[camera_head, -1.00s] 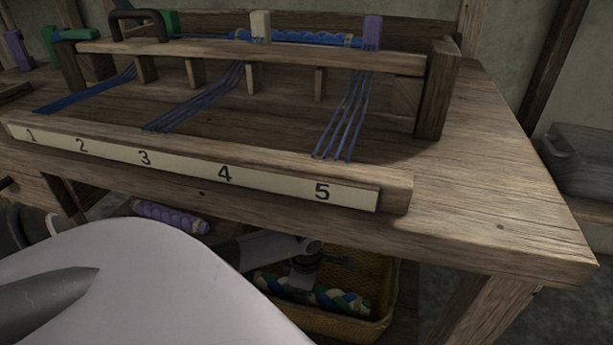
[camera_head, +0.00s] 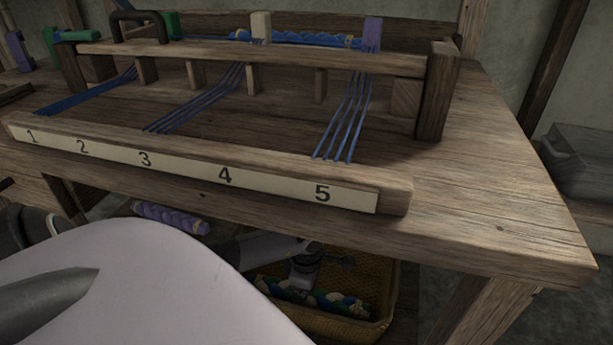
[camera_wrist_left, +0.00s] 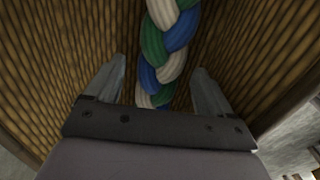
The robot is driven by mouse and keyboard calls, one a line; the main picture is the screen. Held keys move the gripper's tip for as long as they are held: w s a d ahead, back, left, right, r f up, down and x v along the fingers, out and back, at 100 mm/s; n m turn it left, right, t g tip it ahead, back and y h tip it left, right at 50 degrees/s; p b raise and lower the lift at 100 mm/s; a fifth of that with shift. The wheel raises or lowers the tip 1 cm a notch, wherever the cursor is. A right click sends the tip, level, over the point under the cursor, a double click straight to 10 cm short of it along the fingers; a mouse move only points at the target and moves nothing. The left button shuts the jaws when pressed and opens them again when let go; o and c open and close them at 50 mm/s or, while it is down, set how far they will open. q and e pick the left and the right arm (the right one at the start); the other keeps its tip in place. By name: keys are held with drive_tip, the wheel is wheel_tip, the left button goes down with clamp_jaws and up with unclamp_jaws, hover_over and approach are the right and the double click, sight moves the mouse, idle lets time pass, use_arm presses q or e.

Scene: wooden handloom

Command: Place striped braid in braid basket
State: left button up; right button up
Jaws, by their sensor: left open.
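The striped braid (camera_head: 345,302), twisted in blue, green and white, lies in the woven braid basket (camera_head: 384,320) under the bench. My left gripper (camera_head: 306,282) is inside the basket above the braid, and its fingertips are hard to make out in the head view. In the left wrist view my left gripper (camera_wrist_left: 158,78) is open, its two fingers apart with the braid (camera_wrist_left: 168,45) between and beyond them. The basket's wicker walls (camera_wrist_left: 50,70) rise on both sides. My right gripper is not in view.
A wooden loom bench (camera_head: 480,190) with a numbered strip (camera_head: 225,175) stands above the basket. Blue threads (camera_head: 345,120) and a blue braid (camera_head: 310,38) are on it. A purple braid (camera_head: 170,217) lies below the bench, left of the basket. A grey box (camera_head: 580,160) is at right.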

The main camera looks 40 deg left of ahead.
use_arm(q)
wheel_tip(320, 180, up, 11)
drive_tip(key=p, duration=0.3)
drive_tip(key=shift+f+p, duration=0.15)
drive_tip(key=shift+p, duration=0.15)
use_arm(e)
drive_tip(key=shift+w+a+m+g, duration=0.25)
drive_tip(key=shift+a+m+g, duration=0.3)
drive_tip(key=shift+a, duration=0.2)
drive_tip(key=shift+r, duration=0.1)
